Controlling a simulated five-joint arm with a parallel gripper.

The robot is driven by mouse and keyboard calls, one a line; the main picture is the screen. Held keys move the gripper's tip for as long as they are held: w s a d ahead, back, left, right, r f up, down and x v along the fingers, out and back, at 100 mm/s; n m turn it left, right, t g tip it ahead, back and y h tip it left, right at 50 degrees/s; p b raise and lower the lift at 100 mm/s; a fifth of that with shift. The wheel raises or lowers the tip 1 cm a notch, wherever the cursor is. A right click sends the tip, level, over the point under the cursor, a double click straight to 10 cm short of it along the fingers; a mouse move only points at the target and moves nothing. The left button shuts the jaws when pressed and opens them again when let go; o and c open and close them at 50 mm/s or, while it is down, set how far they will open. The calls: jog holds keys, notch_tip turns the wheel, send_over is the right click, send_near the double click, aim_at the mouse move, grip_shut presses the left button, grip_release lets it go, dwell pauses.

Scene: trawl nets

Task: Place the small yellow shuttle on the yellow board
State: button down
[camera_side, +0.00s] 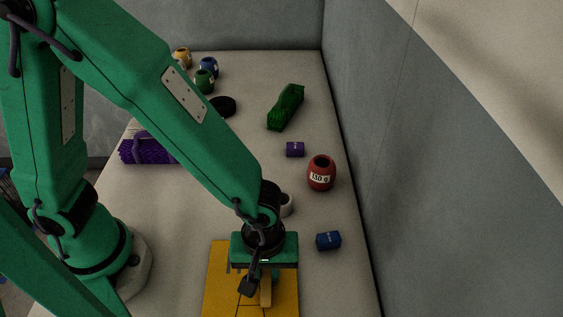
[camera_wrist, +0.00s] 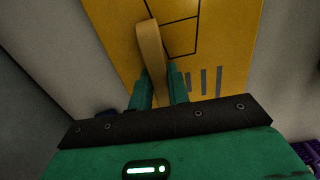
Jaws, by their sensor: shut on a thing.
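The small yellow shuttle (camera_wrist: 151,47) is a slim, pale yellow piece with a rounded end, held between the two green fingers of my gripper (camera_wrist: 160,82) in the wrist view. In the side view the shuttle (camera_side: 266,292) hangs below my gripper (camera_side: 258,282), over the yellow board. The yellow board (camera_side: 221,285) lies at the near end of the table and carries black outlines. In the wrist view the board (camera_wrist: 225,45) fills the upper middle, with grey bars beside the fingers. I cannot tell whether the shuttle touches the board.
A blue block (camera_side: 328,241), a red pot (camera_side: 321,173), a purple block (camera_side: 295,149) and a green bundle (camera_side: 286,107) stand to the right and beyond. A purple roll (camera_side: 147,150) lies left. Several small pots are at the back. A wall bounds the right side.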

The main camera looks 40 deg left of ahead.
aim_at(266, 272)
jog(key=shift+f, duration=0.1)
jog(key=c, duration=1.3)
grip_release()
jog(key=shift+c, duration=0.2)
notch_tip(266, 272, up, 12)
